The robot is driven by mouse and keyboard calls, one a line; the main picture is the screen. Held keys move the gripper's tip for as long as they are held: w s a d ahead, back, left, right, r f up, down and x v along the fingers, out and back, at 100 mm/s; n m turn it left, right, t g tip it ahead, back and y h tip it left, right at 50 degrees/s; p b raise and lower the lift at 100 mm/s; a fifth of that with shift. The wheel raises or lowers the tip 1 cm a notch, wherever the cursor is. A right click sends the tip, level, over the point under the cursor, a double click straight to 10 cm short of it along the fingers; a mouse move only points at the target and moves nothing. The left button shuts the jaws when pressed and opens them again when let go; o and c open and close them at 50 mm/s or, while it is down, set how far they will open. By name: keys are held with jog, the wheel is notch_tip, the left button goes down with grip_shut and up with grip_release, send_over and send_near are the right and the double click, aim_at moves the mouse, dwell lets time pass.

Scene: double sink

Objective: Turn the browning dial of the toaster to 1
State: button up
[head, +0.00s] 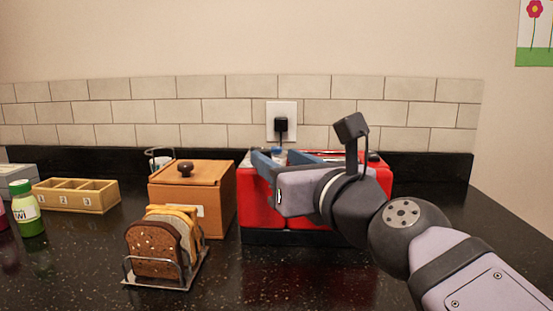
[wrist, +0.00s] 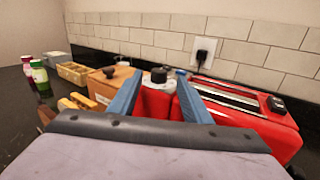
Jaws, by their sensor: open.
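The red toaster (head: 262,214) stands on the counter, partly hidden behind my arm in the head view. In the wrist view the toaster (wrist: 262,124) shows its slots and a black lever on the far right end. A black knob on a pale disc (wrist: 158,76), which looks like the browning dial, sits at the toaster's left end. Its setting cannot be read. My gripper (wrist: 160,84) is open, its two blue fingers on either side of the knob in that view. Whether they touch it cannot be told. The gripper (head: 262,163) is over the toaster's left part in the head view.
A wooden box with a knobbed lid (head: 190,180) stands close left of the toaster. A rack of bread slices (head: 160,249) is in front of it. A compartment tray (head: 75,194) and bottles (head: 27,210) are farther left. A plug (head: 281,126) is in the wall behind.

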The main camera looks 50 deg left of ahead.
jog(key=s+a+r+n+t+p, duration=0.2)
jog(key=s+a+r+n+p, duration=0.35)
jog(key=n, duration=0.85)
jog(key=s+a+r+n+t+p, duration=0.25)
jog(key=r+n+p, duration=0.35)
jog(key=n+p, duration=0.6)
jog(key=d+f+n+t+h+p, duration=0.1)
jog(key=d+f+t+h+p, duration=0.2)
jog(key=f+p, duration=0.3)
jog(key=d+f+n+t+h+p, duration=0.1)
jog(key=d+f+t+h+p, duration=0.2)
jog(key=p, duration=1.1)
notch_tip(320, 180, down, 3)
jog(key=d+h, duration=0.1)
jog(key=h, duration=0.1)
jog(key=shift+s+h, duration=0.3)
jog(key=shift+w+a, duration=0.1)
